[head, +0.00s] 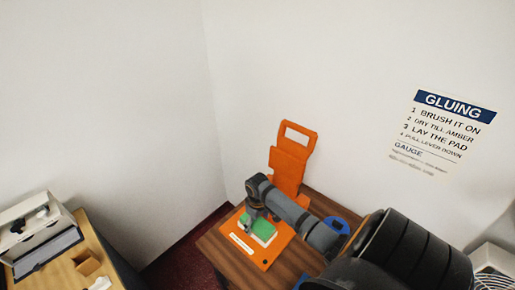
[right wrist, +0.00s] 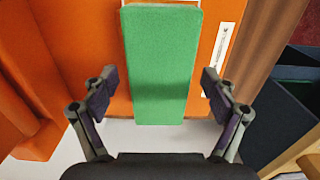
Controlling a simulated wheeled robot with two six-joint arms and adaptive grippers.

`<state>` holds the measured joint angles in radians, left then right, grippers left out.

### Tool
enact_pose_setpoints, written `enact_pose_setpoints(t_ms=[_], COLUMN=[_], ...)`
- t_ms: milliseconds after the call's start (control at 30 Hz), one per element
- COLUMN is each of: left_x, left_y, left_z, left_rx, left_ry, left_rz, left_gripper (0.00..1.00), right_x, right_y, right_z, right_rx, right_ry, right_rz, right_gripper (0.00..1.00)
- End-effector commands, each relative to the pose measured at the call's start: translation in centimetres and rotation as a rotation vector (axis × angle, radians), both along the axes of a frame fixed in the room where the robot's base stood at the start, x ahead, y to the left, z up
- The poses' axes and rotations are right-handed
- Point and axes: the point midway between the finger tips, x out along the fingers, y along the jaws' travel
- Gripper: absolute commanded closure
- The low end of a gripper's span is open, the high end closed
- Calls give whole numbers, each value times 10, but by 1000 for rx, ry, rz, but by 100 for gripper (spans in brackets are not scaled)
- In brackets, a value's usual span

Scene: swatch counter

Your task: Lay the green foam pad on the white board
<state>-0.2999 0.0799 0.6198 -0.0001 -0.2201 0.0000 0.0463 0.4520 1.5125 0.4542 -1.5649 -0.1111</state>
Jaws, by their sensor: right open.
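The green foam pad (head: 264,227) lies over the white board on the orange press base, in the lower middle of the head view. A pale edge of the white board (head: 265,241) shows beside the pad. My right gripper (head: 252,216) is at the pad and partly covers it. In the right wrist view the pad (right wrist: 160,65) runs lengthwise between the two spread fingers of my right gripper (right wrist: 160,92), with a gap on each side. The fingers hold nothing. My left gripper is not in view.
The orange press (head: 287,165) stands upright behind its base plate (head: 234,236) on a brown wooden table. A blue round thing (head: 338,224) is to the right behind my arm. A wooden counter with a grey-white box (head: 32,232) and small blocks is at left.

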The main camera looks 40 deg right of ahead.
Motion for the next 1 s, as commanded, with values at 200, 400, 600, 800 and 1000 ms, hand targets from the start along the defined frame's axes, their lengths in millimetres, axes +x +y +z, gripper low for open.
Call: enact_pose_setpoints(t_ms=[200,400,600,800,1000], left_x=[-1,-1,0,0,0], left_y=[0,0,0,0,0], left_z=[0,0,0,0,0], left_rx=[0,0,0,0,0], left_ry=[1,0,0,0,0], left_rz=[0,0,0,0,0], left_gripper=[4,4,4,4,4], right_x=[1,1,1,0,0], right_y=[-2,-2,-1,0,0], right_z=[14,62,103,119,120], right_rx=[-4,-5,-3,0,0], right_ry=[-3,-3,-2,0,0], right_rz=[1,3,1,0,0], right_gripper=[14,14,14,14,14])
